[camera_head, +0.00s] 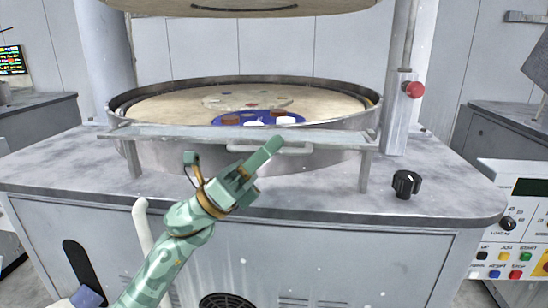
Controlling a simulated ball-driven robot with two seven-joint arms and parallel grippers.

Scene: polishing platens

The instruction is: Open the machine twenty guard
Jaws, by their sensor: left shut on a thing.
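The guard (180,133) is a grey metal strip across the front of the round polishing platen, carried on short posts at both ends. A pale bar handle (297,151) sticks out from the front of the guard. My left gripper (258,160), at the end of a green arm, reaches up from the lower left and is shut on the handle at its left part. The fingers hide that part of the handle. My right gripper is not in view.
The platen basin (372,120) holds a blue carrier (228,119) with discs. An upper platen (250,7) hangs above. A black knob (406,184) and a red button (415,90) are to the right, with a control panel (517,222) beyond. The grey machine top (450,190) is mostly clear.

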